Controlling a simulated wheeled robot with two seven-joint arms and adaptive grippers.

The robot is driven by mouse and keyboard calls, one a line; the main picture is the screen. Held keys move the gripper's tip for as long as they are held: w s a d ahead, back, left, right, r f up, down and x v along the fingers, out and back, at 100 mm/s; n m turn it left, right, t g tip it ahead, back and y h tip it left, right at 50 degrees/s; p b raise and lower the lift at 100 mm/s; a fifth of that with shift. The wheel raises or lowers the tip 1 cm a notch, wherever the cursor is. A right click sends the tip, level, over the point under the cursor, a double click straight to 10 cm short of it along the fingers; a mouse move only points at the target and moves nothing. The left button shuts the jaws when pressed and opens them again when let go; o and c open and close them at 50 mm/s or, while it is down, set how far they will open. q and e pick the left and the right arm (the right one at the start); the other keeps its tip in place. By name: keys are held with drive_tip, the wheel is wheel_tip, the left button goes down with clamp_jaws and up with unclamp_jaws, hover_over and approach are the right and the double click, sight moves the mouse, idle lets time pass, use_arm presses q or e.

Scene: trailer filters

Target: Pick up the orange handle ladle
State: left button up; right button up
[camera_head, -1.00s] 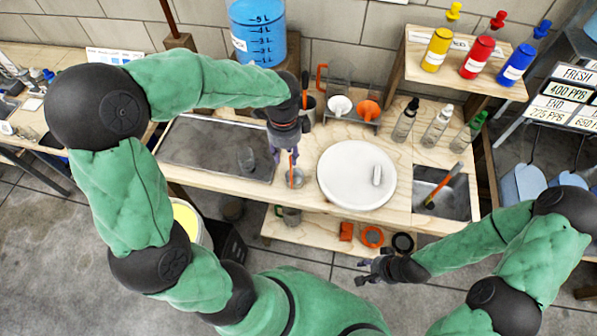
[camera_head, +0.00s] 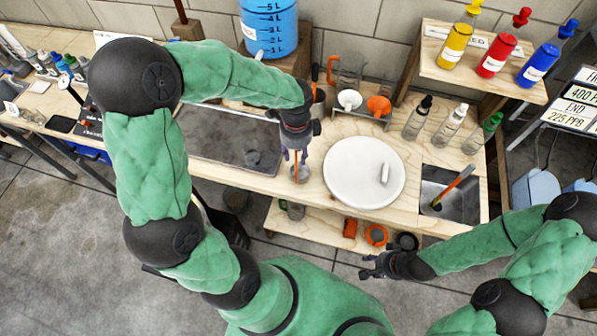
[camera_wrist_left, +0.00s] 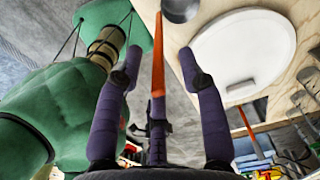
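An orange handle (camera_wrist_left: 158,60), which I take to be the ladle's, stands between the fingers of my left gripper (camera_wrist_left: 155,68) in the left wrist view. The fingers are spread apart on either side, with visible gaps. In the head view my left gripper (camera_head: 296,154) points down over a small metal cup (camera_head: 300,175) at the bench's front edge, and a bit of the orange handle (camera_head: 296,167) shows below it. The ladle's bowl is not clearly visible. The cup's metal rim also shows in the wrist view (camera_wrist_left: 180,9). My right gripper (camera_head: 374,268) is open and empty, in front of the bench.
A round white plate (camera_head: 355,185) lies right of the cup, and a dark recessed tray (camera_head: 225,140) is at left. A sink (camera_head: 465,200) holds another orange-handled tool (camera_head: 454,186).

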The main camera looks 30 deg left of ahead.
sight(296, 160)
use_arm(q)
wheel_tip(296, 160, down, 4)
drive_tip(key=shift+f+b, duration=0.1)
drive_tip(key=shift+b, duration=0.4)
clamp_jaws()
drive_tip(key=shift+r, duration=0.2)
